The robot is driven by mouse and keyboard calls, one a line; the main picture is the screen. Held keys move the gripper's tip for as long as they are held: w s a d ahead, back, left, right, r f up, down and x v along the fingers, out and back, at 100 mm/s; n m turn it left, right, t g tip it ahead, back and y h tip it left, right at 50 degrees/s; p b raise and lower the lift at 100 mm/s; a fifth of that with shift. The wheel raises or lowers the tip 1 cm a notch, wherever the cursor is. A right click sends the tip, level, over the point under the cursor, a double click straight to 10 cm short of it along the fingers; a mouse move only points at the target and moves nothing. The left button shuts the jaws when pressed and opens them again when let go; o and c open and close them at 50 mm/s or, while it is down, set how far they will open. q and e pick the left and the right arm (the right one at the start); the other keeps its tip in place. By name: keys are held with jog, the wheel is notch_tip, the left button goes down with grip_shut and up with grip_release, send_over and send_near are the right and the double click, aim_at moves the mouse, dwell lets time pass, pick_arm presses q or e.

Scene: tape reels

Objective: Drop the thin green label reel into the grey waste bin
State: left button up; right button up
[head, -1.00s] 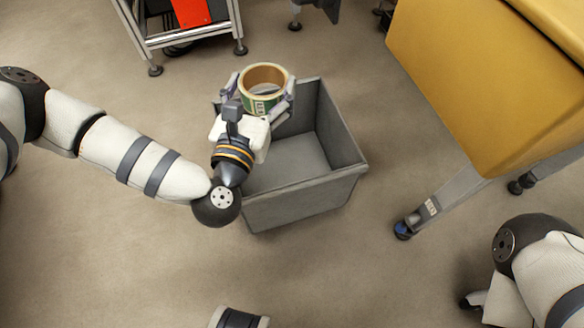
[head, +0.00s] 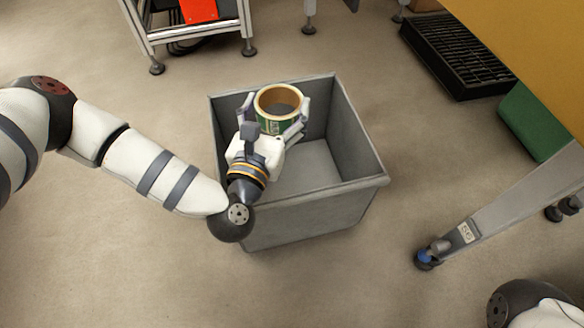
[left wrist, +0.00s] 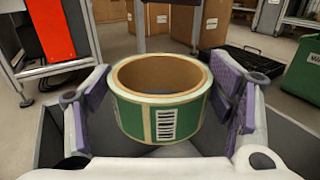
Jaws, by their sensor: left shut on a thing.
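The thin green label reel (head: 270,125) has a brown core and a white barcode label, and it also shows in the left wrist view (left wrist: 136,118). My left gripper (head: 281,110) is shut on it, with purple-padded fingers on both sides. The reel stays upright over the back left part of the open grey waste bin (head: 312,218). The bin's wall shows below the reel in the left wrist view (left wrist: 272,132). The exact height of the reel relative to the rim is hard to tell. My right gripper is not in view.
A silver-framed cart (head: 200,33) with a red panel stands behind the bin. A yellow-topped bench (head: 545,55) with a metal leg (head: 490,213) is at the right. A black crate (head: 460,58) and a green box (head: 535,122) lie near it. Floor around the bin is clear.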

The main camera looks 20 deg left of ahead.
pick_arm(q)
jog(key=o, duration=1.3)
jog(key=s, duration=1.2)
jog(key=shift+d, duration=0.4)
